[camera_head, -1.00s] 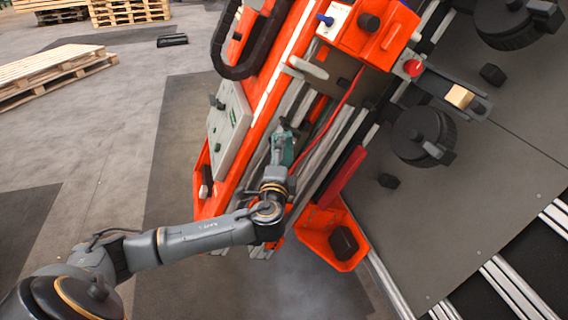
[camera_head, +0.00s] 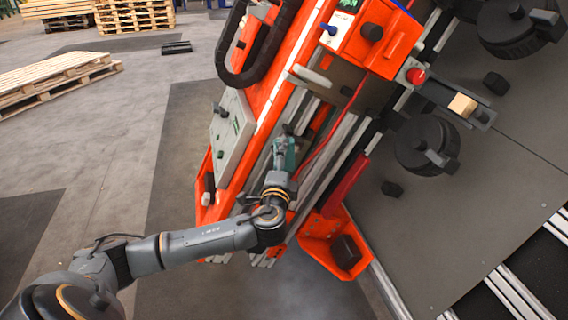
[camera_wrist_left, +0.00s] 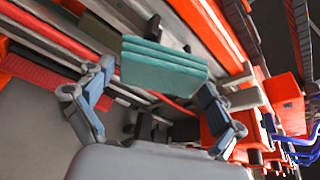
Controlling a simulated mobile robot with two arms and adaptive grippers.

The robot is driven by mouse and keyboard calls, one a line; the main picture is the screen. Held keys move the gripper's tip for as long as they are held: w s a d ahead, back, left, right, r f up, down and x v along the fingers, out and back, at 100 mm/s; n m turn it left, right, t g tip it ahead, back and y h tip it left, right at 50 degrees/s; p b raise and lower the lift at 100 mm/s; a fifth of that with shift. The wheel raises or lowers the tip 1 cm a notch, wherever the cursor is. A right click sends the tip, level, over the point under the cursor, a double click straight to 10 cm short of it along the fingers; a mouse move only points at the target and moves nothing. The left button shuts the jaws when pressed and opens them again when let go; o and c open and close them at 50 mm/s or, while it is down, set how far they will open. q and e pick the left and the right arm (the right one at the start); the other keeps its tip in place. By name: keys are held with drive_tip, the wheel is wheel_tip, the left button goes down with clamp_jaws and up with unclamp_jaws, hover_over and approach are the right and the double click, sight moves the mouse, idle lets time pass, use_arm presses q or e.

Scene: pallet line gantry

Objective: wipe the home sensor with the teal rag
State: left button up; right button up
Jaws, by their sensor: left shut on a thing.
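The teal rag (camera_wrist_left: 165,66) is a folded block in the left wrist view, between the two fingers of my left gripper (camera_wrist_left: 160,85). My left gripper (camera_head: 282,148) is shut on the teal rag (camera_head: 290,153) in the head view and holds it over the rails of the orange gantry (camera_head: 262,120). The rag hides what lies right behind it. I cannot pick out the home sensor for certain, nor tell whether the rag touches anything. My right gripper does not show.
A red button (camera_head: 415,76) and a wooden block (camera_head: 462,105) are at the upper right. Black wheels (camera_head: 425,146) sit on the grey plate. A light grey panel (camera_head: 232,130) lies left of my gripper. Wooden pallets (camera_head: 58,78) lie on the floor far left.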

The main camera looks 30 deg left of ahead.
sight(293, 158)
use_arm(q)
drive_tip(key=shift+w+a, duration=0.4)
drive_tip(key=shift+a, duration=0.15)
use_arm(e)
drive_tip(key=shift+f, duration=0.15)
use_arm(q)
drive_tip(key=shift+d, duration=0.1)
drive_tip(key=shift+w+d, duration=1)
drive_tip(key=shift+w, duration=0.1)
drive_tip(key=shift+w+d+r+p, duration=0.1)
drive_tip(key=shift+w+d+p, duration=0.25)
drive_tip(key=shift+w, duration=0.35)
drive_tip(key=shift+s+a, duration=0.4)
drive_tip(key=shift+s, duration=0.2)
drive_tip(key=shift+s+a+p, duration=0.45)
drive_tip(key=shift+s+a, duration=0.65)
drive_tip(key=shift+s, duration=0.05)
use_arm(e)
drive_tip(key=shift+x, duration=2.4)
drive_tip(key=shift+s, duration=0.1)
